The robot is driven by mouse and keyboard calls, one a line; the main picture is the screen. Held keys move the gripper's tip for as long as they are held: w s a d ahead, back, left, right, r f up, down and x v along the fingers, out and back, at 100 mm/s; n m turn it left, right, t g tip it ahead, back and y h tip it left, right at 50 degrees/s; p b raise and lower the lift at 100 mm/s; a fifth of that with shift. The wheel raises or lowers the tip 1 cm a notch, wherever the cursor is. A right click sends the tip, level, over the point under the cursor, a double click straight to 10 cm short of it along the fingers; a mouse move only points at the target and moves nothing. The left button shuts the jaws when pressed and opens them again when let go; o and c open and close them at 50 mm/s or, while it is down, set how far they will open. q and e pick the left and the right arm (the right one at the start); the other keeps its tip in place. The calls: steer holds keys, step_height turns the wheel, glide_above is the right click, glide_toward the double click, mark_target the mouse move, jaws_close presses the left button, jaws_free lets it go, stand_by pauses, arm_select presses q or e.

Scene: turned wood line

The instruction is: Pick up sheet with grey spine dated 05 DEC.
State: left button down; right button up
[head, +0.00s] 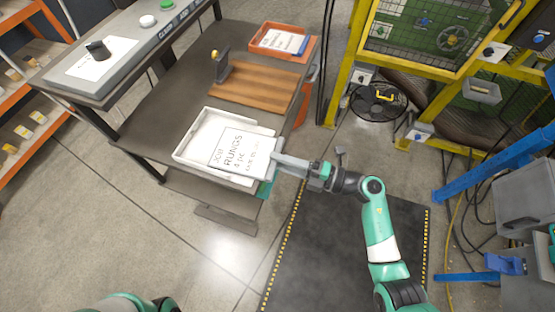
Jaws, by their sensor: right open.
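A white sheet (226,150) with large print reading JOB, RUNGS and 4 PC lies in a white tray (188,140) at the front of the dark workbench. Its lowest line is too small to read surely, and I cannot make out a grey spine. My right gripper (277,164) is open at the sheet's right edge, with its pale fingers pointing left. I cannot tell whether the fingers are around the edge or only beside it. A small teal patch (266,188) shows below the sheet's right corner. Only part of my left arm shows at the bottom left; its gripper is out of view.
An orange tray (312,46) with a printed, blue-edged sheet (283,41) stands at the bench's back. A brown slatted wooden board (252,88) lies between the trays, with a dark upright block (222,68) at its left. A yellow-framed machine stands at the right.

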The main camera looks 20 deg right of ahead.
steer(key=shift+c, duration=0.2)
jaws_close()
stand_by(0.4)
steer(key=s+d+r+p, duration=0.7)
steer(key=s+d+p, duration=0.2)
steer(key=d+p, duration=0.1)
steer(key=shift+d+r+p, duration=0.25)
steer(key=shift+d+p, duration=0.15)
steer(key=shift+d, duration=0.05)
